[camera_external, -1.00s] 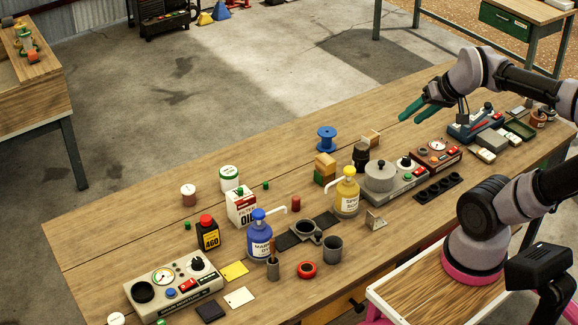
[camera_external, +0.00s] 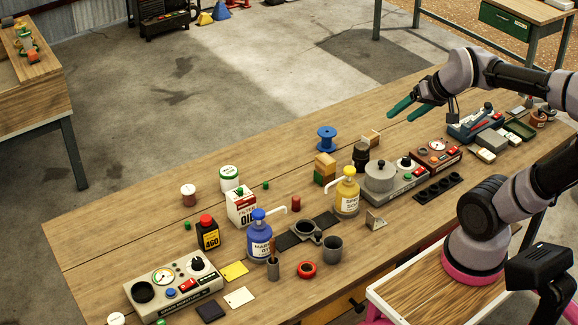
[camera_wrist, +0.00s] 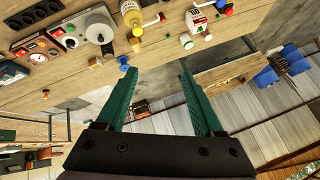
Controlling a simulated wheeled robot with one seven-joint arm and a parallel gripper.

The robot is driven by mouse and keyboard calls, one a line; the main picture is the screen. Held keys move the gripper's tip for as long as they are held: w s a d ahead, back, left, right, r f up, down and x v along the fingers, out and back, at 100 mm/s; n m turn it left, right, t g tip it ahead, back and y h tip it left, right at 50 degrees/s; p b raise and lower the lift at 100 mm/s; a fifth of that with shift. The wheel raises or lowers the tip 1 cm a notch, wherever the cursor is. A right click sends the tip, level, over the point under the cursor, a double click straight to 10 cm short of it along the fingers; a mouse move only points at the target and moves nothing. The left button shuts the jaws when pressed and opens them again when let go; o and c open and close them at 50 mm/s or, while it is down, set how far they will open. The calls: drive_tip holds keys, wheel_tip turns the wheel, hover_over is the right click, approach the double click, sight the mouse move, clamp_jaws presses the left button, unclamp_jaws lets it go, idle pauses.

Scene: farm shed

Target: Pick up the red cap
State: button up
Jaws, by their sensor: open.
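Several red items could be the red cap. A red cap (camera_external: 206,219) sits on a black bottle (camera_external: 209,239) at the left of the workbench. A small red cylinder (camera_external: 296,203) stands near the middle, and a red ring-shaped piece (camera_external: 307,270) lies near the front edge. My gripper (camera_external: 402,115) is open and empty above the far right part of the bench, well to the right of all three. In the wrist view its green fingers (camera_wrist: 156,73) are spread with nothing between them. I cannot clearly identify these red items there.
A blue bottle (camera_external: 259,243), an oil can (camera_external: 240,207) and a yellow bottle (camera_external: 346,196) stand around the red items. The bench's far left is clear.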

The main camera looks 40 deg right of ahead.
drive_tip(key=w+a+f+t, duration=0.1)
drive_tip(key=w+a+f, duration=0.1)
drive_tip(key=w+f, duration=0.35)
drive_tip(key=w+a+f, duration=0.2)
drive_tip(key=w, duration=0.6)
drive_tip(key=w+a+f+n+t, duration=0.1)
drive_tip(key=w+a+f, duration=0.25)
drive_tip(key=f, duration=0.35)
drive_tip(key=w+a+f+t, duration=0.1)
drive_tip(key=w+a+f, duration=0.1)
drive_tip(key=w+f, duration=0.35)
drive_tip(key=s+a+f+n+t, duration=0.1)
drive_tip(key=s+a+f+n, duration=0.1)
drive_tip(key=f, duration=0.5)
drive_tip(key=s+a+f+n+t, duration=0.1)
drive_tip(key=s+a+f+n, duration=0.1)
drive_tip(key=f, duration=0.6)
drive_tip(key=t+h, duration=0.1)
drive_tip(key=h, duration=0.1)
approach(299, 202)
drive_tip(key=shift+s+d+m, duration=0.1)
drive_tip(key=shift+s+m, duration=0.2)
drive_tip(key=shift+s, duration=0.2)
drive_tip(key=shift+w+d+f, duration=0.1)
drive_tip(key=shift+w+f, duration=0.05)
drive_tip(key=x, duration=0.4)
drive_tip(key=shift+w, duration=0.3)
drive_tip(key=x, duration=0.5)
drive_tip(key=shift+w+a, duration=0.2)
drive_tip(key=shift+w, duration=0.2)
